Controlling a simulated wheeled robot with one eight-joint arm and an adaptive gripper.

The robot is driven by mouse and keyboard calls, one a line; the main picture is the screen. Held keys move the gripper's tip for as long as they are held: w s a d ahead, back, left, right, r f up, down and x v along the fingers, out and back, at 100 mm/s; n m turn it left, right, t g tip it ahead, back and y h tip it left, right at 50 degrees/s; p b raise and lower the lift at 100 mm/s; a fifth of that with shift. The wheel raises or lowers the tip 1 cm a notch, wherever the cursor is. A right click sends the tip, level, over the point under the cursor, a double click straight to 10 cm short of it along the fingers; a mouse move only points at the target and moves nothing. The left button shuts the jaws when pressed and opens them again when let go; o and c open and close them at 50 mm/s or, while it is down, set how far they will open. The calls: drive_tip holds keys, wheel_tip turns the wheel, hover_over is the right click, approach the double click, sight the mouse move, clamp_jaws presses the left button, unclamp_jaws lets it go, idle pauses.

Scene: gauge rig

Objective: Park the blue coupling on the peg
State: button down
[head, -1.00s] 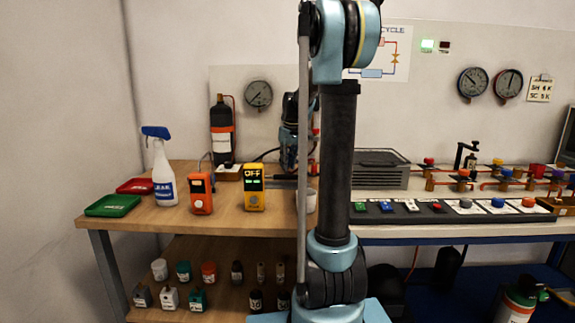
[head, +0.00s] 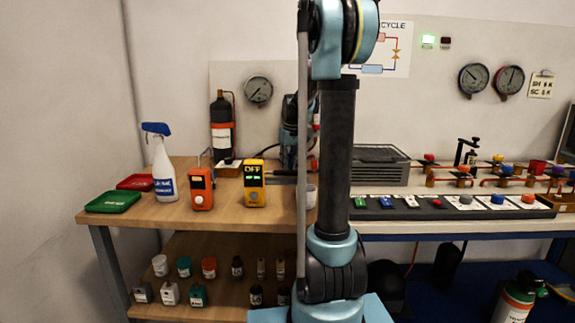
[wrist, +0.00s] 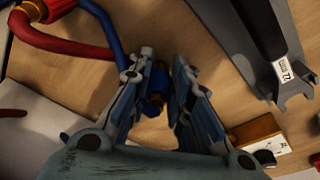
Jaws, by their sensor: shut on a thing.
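My gripper (wrist: 164,66) shows in the wrist view with its two fingers closed around the blue coupling (wrist: 157,82). The coupling is a small blue piece with a darker, brownish part below it, largely covered by the fingers. A blue hose (wrist: 106,30) runs down toward the fingers from the upper left. In the head view my upright arm link hides the gripper and the coupling. I cannot make out the peg for certain in either view.
In the wrist view, a red hose (wrist: 65,50) with a brass fitting lies left, a dark grey tool (wrist: 262,45) upper right, and a wooden block (wrist: 258,132) lower right. In the head view, an orange meter (head: 202,189) and yellow meter (head: 254,183) stand on the bench.

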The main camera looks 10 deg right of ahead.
drive_tip(key=shift+f, duration=0.15)
idle(0.5)
drive_tip(key=c, duration=1.6)
unclamp_jaws()
drive_tip(key=shift+c, duration=0.2)
drive_tip(key=o, duration=0.6)
drive_tip(key=shift+c, duration=0.2)
wheel_tip(320, 180, up, 12)
drive_tip(key=s, duration=0.1)
drive_tip(key=shift+s+d, duration=0.35)
drive_tip(key=shift+s, duration=0.05)
drive_tip(key=shift+f, duration=0.15)
